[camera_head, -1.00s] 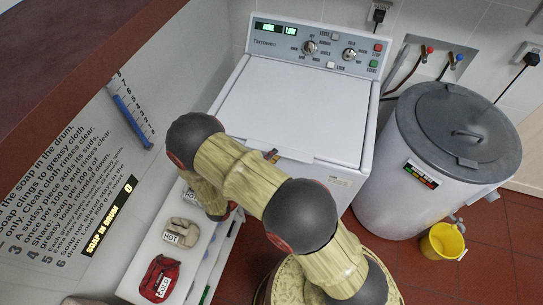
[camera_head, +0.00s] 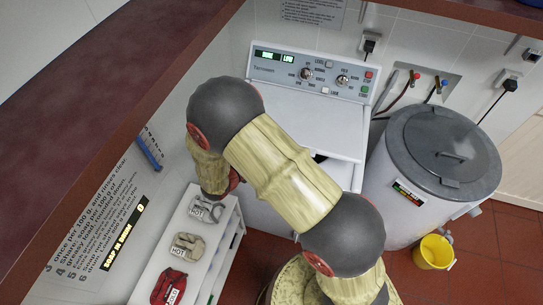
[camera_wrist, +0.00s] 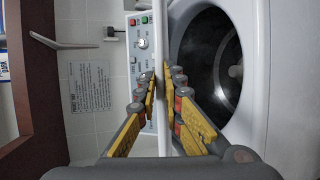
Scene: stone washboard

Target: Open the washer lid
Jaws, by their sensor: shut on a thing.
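The washer (camera_head: 270,218) is white, with a control panel at its back. Its white lid (camera_head: 325,125) is raised off the top, and a dark gap shows below its edge, partly behind my arm. In the wrist view the lid (camera_wrist: 162,135) is a thin white panel seen edge-on between the yellow finger pads of my gripper (camera_wrist: 162,82). My gripper is shut on the lid's edge. The dark open drum (camera_wrist: 210,65) shows to the right of the lid in the wrist view. In the head view my gripper is hidden behind my arm.
A grey-lidded white tub (camera_head: 435,165) stands close on the right, with a yellow bucket (camera_head: 434,252) on the red floor. A white shelf (camera_head: 222,235) with grey and red cloth items stands at the left. Taps (camera_head: 428,82) and cords are on the back wall.

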